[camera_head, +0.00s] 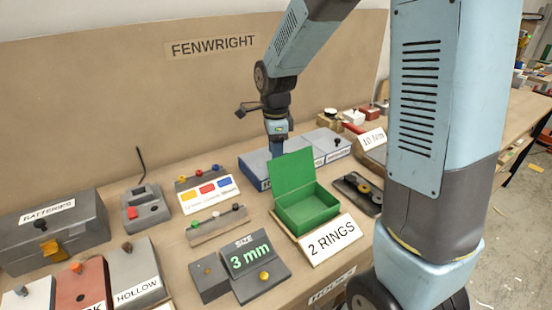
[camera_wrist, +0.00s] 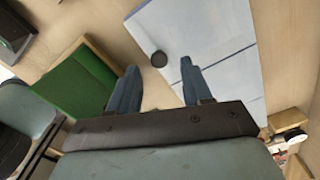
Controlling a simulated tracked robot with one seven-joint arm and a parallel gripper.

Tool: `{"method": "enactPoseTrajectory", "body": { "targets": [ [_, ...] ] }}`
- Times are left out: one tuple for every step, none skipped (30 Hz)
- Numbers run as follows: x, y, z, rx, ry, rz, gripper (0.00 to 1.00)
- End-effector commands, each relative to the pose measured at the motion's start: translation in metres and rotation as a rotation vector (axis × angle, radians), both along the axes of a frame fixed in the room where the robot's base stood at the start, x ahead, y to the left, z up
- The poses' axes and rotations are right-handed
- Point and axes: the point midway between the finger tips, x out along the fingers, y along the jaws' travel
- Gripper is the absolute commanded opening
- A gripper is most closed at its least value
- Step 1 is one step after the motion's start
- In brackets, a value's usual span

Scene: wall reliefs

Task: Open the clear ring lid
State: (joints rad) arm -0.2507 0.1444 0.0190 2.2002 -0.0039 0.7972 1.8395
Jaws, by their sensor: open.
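A row of pale grey-blue lidded boxes (camera_head: 325,143) with white labels stands behind the green box. The labels are too small or covered to read fully, so I cannot tell which lid is the clear ring one. In the wrist view the pale lids (camera_wrist: 215,35) lie flat below, parted by thin seams. My gripper (camera_head: 277,150) points down over the left part of the row. It also shows in the wrist view (camera_wrist: 158,72), with its two blue fingers spread and nothing held.
An open green box (camera_head: 305,208) with its lid raised stands just in front, behind the "2 RINGS" sign (camera_head: 332,238). A dark tray (camera_head: 358,190) lies to its right. Small panels and a grey batteries box (camera_head: 50,230) fill the left. The wall (camera_head: 120,80) stands behind.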

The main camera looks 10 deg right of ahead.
Motion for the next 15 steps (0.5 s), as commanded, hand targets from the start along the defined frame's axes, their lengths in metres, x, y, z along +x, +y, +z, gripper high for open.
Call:
{"method": "enactPoseTrajectory", "body": {
  "targets": [
    [0.000, 0.000, -0.008, -0.001, 0.003, 0.000, 0.49],
    [0.000, 0.000, -0.011, -0.001, 0.002, 0.000, 0.49],
    [0.000, 0.000, -0.016, -0.001, 0.003, 0.000, 0.49],
    [0.000, 0.000, -0.018, -0.001, 0.002, 0.000, 0.49],
    [0.000, 0.000, -0.021, 0.000, 0.001, 0.000, 0.49],
    [0.000, 0.000, -0.023, 0.000, 0.001, 0.000, 0.49],
    [0.000, 0.000, -0.025, 0.000, 0.001, 0.000, 0.49],
    [0.000, 0.000, -0.027, 0.000, 0.001, 0.000, 0.49],
    [0.000, 0.000, -0.028, 0.000, 0.001, 0.000, 0.49],
    [0.000, 0.000, -0.029, 0.000, 0.001, 0.000, 0.49],
    [0.000, 0.000, -0.029, 0.000, 0.000, 0.000, 0.49],
    [0.000, 0.000, -0.030, 0.000, 0.000, 0.000, 0.49],
    [0.000, 0.000, -0.030, 0.000, 0.000, 0.000, 0.49],
    [0.000, 0.000, -0.030, 0.000, 0.000, 0.000, 0.49],
    [0.000, 0.000, -0.030, 0.000, 0.000, 0.000, 0.49]
  ]
}}
